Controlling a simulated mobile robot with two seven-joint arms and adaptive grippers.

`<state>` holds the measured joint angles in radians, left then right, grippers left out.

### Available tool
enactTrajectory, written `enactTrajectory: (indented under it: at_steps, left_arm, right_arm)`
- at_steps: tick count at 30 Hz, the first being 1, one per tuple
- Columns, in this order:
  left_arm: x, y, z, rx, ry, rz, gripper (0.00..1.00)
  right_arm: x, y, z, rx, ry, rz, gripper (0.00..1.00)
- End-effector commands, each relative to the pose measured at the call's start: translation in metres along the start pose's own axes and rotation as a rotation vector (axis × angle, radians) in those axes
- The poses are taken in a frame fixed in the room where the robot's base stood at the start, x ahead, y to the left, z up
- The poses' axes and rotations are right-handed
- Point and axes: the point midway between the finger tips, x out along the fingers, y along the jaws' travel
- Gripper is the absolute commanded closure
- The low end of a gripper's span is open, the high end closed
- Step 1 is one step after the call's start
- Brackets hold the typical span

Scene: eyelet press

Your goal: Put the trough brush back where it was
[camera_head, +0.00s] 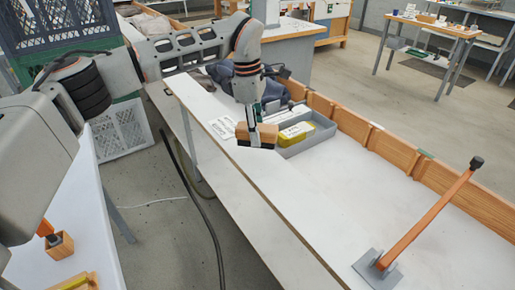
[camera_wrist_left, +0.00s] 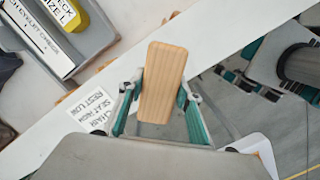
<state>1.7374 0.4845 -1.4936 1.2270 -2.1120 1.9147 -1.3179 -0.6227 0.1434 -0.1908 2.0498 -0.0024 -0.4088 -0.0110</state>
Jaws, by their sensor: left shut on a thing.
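The trough brush (camera_head: 257,132) is a pale wooden block with a dark underside. My left gripper (camera_head: 252,122) is shut on it and holds it by the near edge of the long white bench (camera_head: 330,215). In the left wrist view the brush (camera_wrist_left: 164,80) is between the two fingers of the left gripper (camera_wrist_left: 163,92), with its broad wooden face toward the camera. I cannot tell whether the brush touches the bench. My right gripper is not in view.
A grey tray (camera_head: 310,144) with a yellow item (camera_head: 296,132) stands just behind the brush. A printed card (camera_head: 222,127) lies to its left. An orange lever (camera_head: 430,218) rises at the right. A small wooden box (camera_head: 59,246) stands at lower left. The bench's middle is clear.

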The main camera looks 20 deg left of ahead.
Motion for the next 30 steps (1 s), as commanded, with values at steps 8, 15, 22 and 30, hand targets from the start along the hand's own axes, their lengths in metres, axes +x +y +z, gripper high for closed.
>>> enactTrajectory:
  at_steps: [8, 15, 22, 30]
  left_arm:
    - [0.02, 0.0, -0.002, 0.0, -0.001, 0.001, 0.86]
    - [0.054, 0.0, -0.007, 0.0, 0.0, -0.003, 0.86]
    - [0.056, 0.0, -0.007, 0.0, -0.001, 0.002, 0.86]
    - [0.059, 0.0, -0.007, 0.0, 0.0, 0.002, 0.51]
  right_arm:
    - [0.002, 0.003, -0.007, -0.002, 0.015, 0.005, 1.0]
    - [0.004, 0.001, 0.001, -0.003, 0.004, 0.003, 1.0]
    - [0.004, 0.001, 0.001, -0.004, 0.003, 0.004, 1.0]
    - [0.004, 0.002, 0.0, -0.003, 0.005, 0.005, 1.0]
